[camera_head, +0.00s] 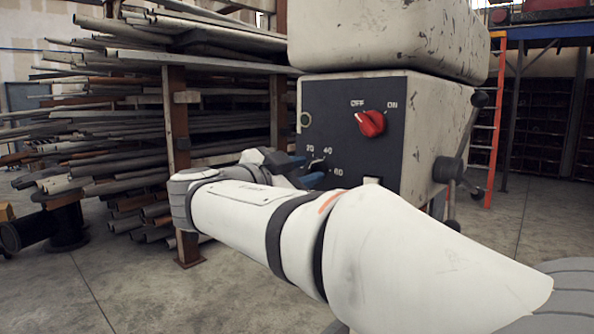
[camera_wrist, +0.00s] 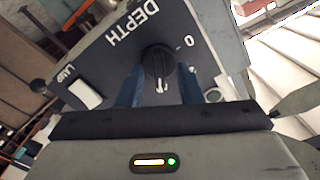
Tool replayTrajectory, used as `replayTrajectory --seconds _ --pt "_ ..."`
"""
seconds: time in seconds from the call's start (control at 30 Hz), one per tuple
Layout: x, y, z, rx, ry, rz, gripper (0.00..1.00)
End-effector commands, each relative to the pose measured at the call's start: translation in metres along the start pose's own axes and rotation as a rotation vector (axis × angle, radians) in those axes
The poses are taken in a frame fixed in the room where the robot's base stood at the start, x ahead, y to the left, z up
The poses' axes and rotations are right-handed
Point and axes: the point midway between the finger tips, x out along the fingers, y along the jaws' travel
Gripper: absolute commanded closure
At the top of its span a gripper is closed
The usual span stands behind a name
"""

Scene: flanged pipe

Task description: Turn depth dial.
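The depth dial (camera_wrist: 157,62) is a round black knob on the dark machine panel, below the word DEPTH in the wrist view. In the head view the dial (camera_head: 317,164) is mostly hidden behind my gripper, with the marks 20, 40 and 60 around it. My gripper (camera_wrist: 160,78) is open, with one blue finger on each side of the dial. A gap shows between each finger and the knob, so it does not look gripped. In the head view my gripper (camera_head: 312,169) is right in front of the panel's lower part.
A red OFF/ON switch (camera_head: 370,123) sits above the dial on the panel. A white lamp switch (camera_wrist: 84,93) is beside it in the wrist view. A dark-knobbed lever (camera_head: 452,168) sticks out on the machine's right side. A rack of pipes (camera_head: 110,110) stands at the left.

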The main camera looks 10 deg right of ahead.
Motion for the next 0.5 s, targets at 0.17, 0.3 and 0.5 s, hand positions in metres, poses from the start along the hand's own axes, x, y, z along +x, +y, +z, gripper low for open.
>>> replayTrajectory --seconds 0.17,0.3,0.5 --pt "0.0000 0.0001 0.0000 0.000 0.000 0.000 0.81" --pt "0.0000 0.0001 -0.0001 0.000 0.000 0.001 0.93" --pt "0.0002 0.0000 -0.0005 0.000 0.001 0.000 1.00"
